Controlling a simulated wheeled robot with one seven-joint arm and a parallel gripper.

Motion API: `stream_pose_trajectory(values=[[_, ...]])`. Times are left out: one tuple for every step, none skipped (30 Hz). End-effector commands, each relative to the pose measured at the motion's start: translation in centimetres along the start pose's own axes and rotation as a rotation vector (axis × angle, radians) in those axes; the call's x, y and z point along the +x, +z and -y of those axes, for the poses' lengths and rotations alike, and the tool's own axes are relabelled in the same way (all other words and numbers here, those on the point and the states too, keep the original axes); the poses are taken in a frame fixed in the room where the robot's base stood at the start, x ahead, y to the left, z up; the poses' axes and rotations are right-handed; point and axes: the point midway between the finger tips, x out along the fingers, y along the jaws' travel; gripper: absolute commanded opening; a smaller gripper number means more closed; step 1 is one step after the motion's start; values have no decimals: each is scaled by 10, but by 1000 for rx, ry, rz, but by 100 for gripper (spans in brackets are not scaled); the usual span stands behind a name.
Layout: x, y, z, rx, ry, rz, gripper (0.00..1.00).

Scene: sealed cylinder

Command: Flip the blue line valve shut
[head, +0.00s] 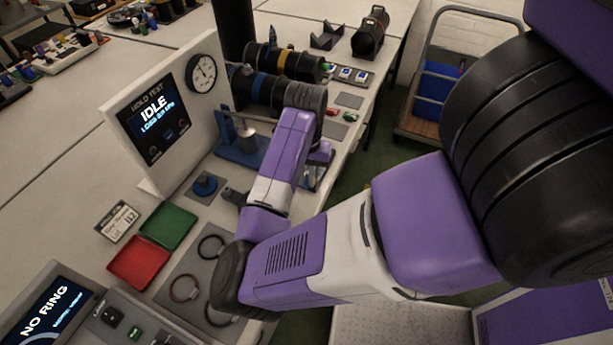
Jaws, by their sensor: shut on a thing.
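My gripper (316,174) is mostly hidden behind my purple forearm, beside the blue stand on the bench. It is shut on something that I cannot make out. A round blue knob (205,186) sits on the bench in front of the white test panel. A dark cylinder with a blue band (257,86) lies at the panel's right, its right end hidden by my wrist. I see no part that is clearly the blue line valve, and its lever position cannot be told.
The white panel (202,115) carries a gauge and a screen reading IDLE. A yellow-banded cylinder (300,66) lies behind. Red (137,262) and green (168,225) trays and black rings lie in front. A trolley (420,128) stands right.

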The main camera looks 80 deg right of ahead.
Motion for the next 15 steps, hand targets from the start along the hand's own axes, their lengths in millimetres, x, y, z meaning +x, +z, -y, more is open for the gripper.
stream_pose_trajectory(values=[[0, 0, 1, 22, 0, 0, 0], [0, 0, 2, 42, 0, 0, 0], [0, 0, 3, 72, -1, 0, 0], [0, 0, 4, 97, -1, 0, 0], [0, 0, 4, 122, -1, -1, 0], [0, -1, 5, 154, -1, -1, 0], [0, -1, 6, 176, -1, -1, 0], [0, -1, 6, 195, -1, -1, 0], [0, -1, 7, 217, -1, -1, 0], [0, -1, 8, 230, 0, -1, 0], [0, -1, 8, 240, 0, -1, 0], [0, -1, 8, 248, 0, -1, 0], [0, -1, 8, 252, 0, -1, 0], [0, -1, 8, 254, 0, -1, 0], [0, -1, 8, 254, 0, -1, 0]])
